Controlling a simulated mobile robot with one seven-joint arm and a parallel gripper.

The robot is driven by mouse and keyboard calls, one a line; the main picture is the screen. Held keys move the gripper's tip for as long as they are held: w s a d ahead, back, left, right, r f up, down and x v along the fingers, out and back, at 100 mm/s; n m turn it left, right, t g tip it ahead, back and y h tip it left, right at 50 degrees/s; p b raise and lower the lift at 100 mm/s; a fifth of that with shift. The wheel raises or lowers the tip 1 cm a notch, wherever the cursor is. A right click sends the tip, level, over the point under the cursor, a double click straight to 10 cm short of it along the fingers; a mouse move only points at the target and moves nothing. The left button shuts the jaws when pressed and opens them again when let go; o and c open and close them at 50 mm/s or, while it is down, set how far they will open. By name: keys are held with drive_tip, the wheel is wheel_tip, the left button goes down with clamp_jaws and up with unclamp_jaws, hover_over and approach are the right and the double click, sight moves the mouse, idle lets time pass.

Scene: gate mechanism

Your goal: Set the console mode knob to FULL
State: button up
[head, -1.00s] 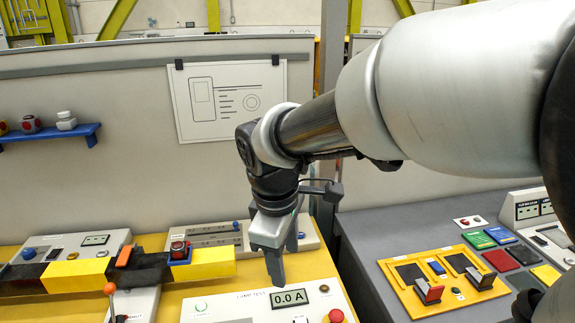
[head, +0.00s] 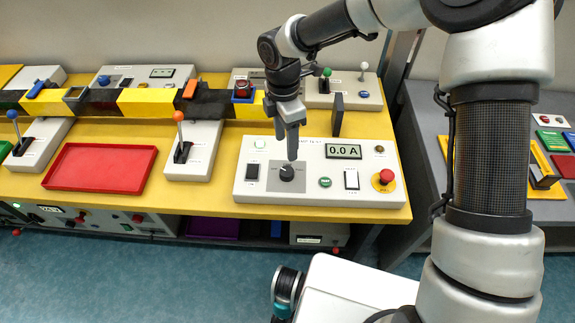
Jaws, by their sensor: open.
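The white console (head: 240,190) sits on the yellow bench at the front right, with its title partly covered by my gripper. Its dark round knob (head: 286,174) is on a grey square plate. The knob's pointer and mode labels are too small to read. My gripper (head: 288,146) points down at the knob, its front fingertip just above or behind the knob in the picture. I cannot tell whether it touches. The jaws are open, with nothing seen between them.
The console also bears a 0.0 A display (head: 343,151), a green button (head: 325,182), switches and a red emergency button (head: 386,177). An orange-tipped lever (head: 180,134) and an empty red tray (head: 100,167) are to the left. A dark upright plate (head: 337,115) stands behind.

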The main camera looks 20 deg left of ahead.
sight(287, 171)
drive_tip(key=f, duration=1)
drive_tip(key=shift+s+d+f, duration=0.2)
drive_tip(key=shift+f, duration=0.15)
drive_tip(key=c, duration=1.1)
drive_tip(key=shift+o, duration=0.2)
